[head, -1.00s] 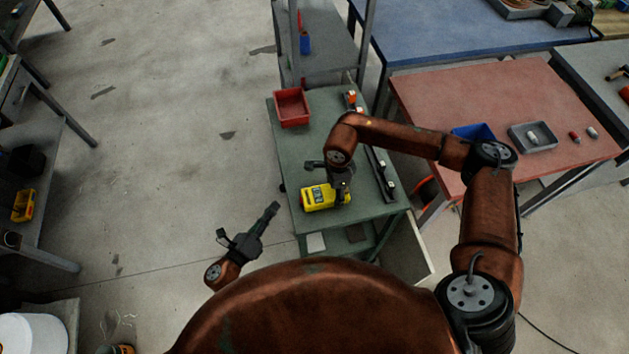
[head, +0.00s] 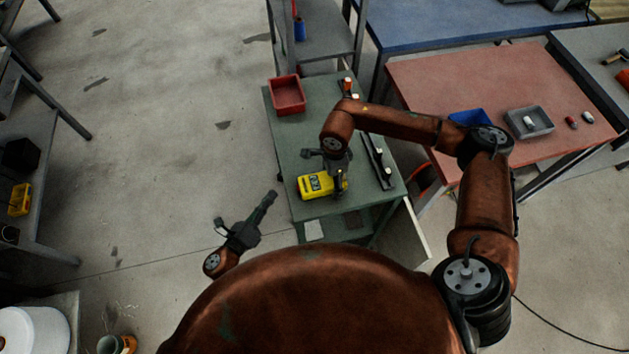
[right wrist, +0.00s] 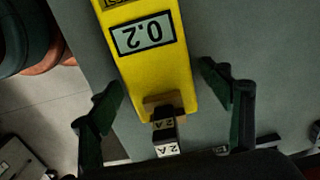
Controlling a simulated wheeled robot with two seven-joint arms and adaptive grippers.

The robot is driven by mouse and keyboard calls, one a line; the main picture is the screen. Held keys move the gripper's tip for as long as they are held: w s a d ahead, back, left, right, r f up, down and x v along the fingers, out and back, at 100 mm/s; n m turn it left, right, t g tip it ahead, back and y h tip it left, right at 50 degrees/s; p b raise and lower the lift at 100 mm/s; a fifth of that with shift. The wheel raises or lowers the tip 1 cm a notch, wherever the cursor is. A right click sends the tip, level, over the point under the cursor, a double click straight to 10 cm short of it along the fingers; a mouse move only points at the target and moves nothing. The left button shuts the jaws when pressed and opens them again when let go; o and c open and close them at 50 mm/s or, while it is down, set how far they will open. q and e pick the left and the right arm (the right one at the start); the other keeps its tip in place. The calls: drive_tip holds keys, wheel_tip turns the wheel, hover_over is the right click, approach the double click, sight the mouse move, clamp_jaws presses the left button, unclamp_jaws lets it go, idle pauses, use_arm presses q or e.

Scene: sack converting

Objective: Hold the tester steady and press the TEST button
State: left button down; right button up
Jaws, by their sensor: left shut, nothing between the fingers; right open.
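The yellow tester (head: 314,186) lies on the green table near its front edge. In the right wrist view the tester (right wrist: 160,65) shows a display reading 0.2, upside down, and part of a lettered label at the top edge. A dark block marked 2 A (right wrist: 165,132) sits at its near end, against a brown socket. The TEST button itself is not clearly visible. My right gripper (right wrist: 162,92) is open, with one finger on each side of the tester and gaps between. My left gripper (head: 271,196) is shut and empty, over the floor left of the table.
The green table (head: 290,140) also bears a red bin (head: 287,95) at the back left and a dark rail (head: 379,165) along the right. A reddish table (head: 480,85) with a blue bin and grey tray stands right.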

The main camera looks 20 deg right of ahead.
wheel_tip(320, 180, up, 12)
idle(0.6)
